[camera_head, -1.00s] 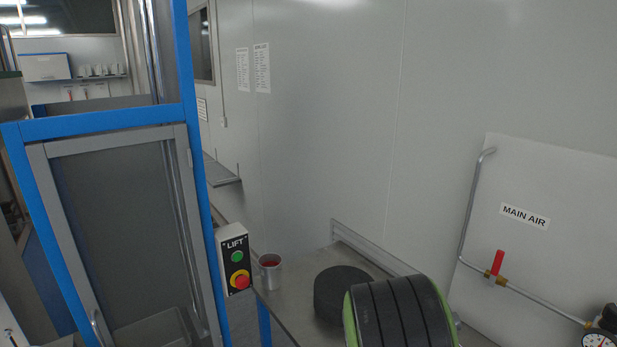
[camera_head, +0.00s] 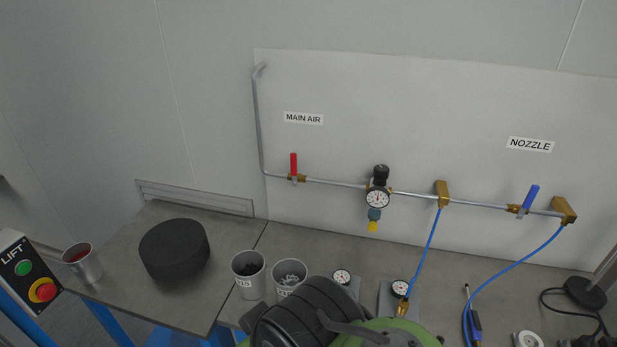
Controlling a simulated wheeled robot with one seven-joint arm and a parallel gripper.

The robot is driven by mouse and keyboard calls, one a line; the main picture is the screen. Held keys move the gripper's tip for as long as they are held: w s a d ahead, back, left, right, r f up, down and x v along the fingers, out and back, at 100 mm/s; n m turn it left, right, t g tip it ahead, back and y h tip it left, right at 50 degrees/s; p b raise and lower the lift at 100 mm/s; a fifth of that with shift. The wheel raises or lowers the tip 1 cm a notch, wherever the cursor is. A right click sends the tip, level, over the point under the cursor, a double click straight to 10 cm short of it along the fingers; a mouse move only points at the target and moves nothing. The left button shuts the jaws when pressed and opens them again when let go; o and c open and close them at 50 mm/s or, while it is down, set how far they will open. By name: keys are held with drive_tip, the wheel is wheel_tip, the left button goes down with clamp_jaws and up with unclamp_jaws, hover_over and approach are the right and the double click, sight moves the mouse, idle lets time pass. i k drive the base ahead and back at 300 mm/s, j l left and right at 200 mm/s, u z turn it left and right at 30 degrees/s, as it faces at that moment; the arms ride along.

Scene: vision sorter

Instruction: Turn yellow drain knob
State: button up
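The yellow drain knob (camera_head: 373,226) is at the bottom of the regulator's teal bowl (camera_head: 374,213), on the air pipe along the wall panel. The regulator has a black top knob (camera_head: 381,173) and a round white gauge (camera_head: 377,198). Nothing touches the yellow knob. A black and green body (camera_head: 330,318), which looks like part of my arm, is at the bottom centre, below the knob and apart from it. My gripper's fingers do not show.
A red valve handle (camera_head: 293,163) and a blue one (camera_head: 530,197) are on the pipe. Blue hoses hang to the bench. A black disc (camera_head: 174,249), labelled cups (camera_head: 249,273) and small gauges (camera_head: 341,277) stand on the bench. The lift button box (camera_head: 28,268) is at left.

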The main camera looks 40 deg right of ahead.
sight(372, 226)
drive_tip(key=z, duration=1.95)
